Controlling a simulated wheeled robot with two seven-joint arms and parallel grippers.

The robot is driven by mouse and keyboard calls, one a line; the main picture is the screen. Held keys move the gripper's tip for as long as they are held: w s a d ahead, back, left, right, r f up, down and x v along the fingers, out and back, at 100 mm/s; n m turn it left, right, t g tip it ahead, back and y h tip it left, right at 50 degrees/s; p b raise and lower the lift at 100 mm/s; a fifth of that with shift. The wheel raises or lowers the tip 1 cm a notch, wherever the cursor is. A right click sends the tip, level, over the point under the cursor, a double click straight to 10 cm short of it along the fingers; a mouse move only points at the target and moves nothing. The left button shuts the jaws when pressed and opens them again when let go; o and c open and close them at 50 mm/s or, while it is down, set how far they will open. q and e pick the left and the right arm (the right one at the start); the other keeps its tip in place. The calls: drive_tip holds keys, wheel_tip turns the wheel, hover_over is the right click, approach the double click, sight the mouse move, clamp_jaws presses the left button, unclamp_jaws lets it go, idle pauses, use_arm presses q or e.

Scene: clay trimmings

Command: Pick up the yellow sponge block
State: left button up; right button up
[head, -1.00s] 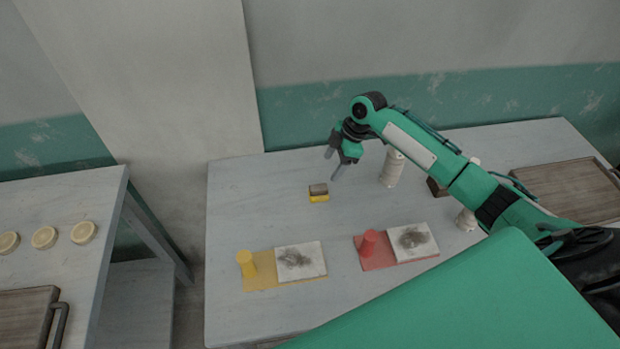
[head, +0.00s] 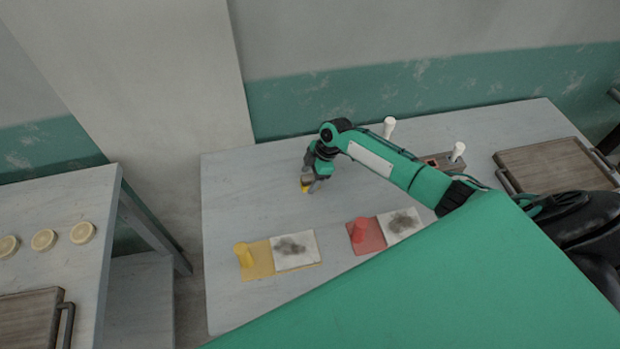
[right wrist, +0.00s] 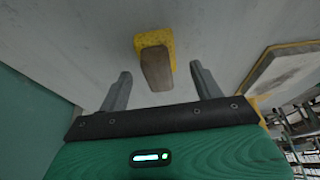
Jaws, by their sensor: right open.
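The yellow sponge block (right wrist: 153,38) lies on the table, with a brown-grey block part on it, just beyond and between the fingertips in the right wrist view. In the head view the sponge block (head: 305,188) is mostly hidden behind my right gripper (head: 312,184). I cannot tell whether a finger touches the block. My left gripper is not in view.
A yellow board (head: 258,261) with a yellow peg and a smudged white tile lies nearer on the table, beside a red board (head: 370,238) with a similar tile. White-topped items (head: 389,127) and a wooden tray (head: 550,166) are to the right. The table's left part is clear.

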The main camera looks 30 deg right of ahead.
sight(307, 177)
drive_tip(key=shift+x, duration=1.2)
drive_tip(key=c, duration=1.1)
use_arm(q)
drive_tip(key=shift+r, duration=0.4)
use_arm(e)
drive_tip(key=shift+r, duration=0.15)
